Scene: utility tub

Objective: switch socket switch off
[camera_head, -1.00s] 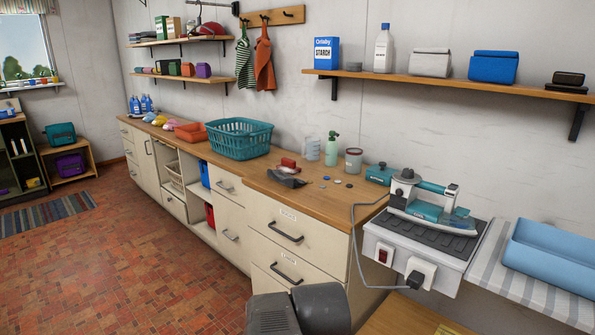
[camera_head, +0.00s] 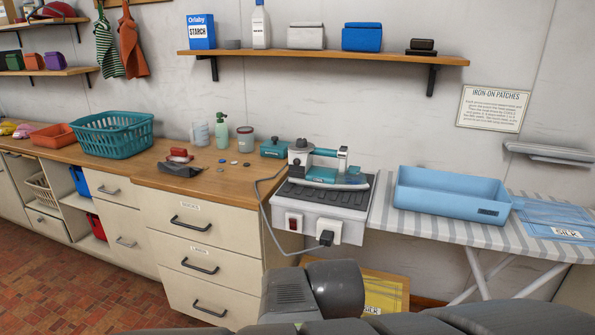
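The red socket switch (camera_head: 293,222) sits on the front face of a white socket box, left of the white socket (camera_head: 327,232). A black plug (camera_head: 326,238) is in the socket, and a grey cord loops from it up to the left. The switch is too small to tell whether it is on or off. A teal and white iron (camera_head: 327,168) rests on the dark ribbed plate (camera_head: 322,193) on top of the box. My grey arm shows at the bottom centre, below the box. My gripper is not in view.
A blue tray (camera_head: 452,196) stands on the striped ironing board (camera_head: 425,228) to the right. The wooden counter (camera_head: 165,178) with drawers runs left, holding a teal basket (camera_head: 112,135). A shelf (camera_head: 325,57) hangs above. Red tiled floor lies at lower left.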

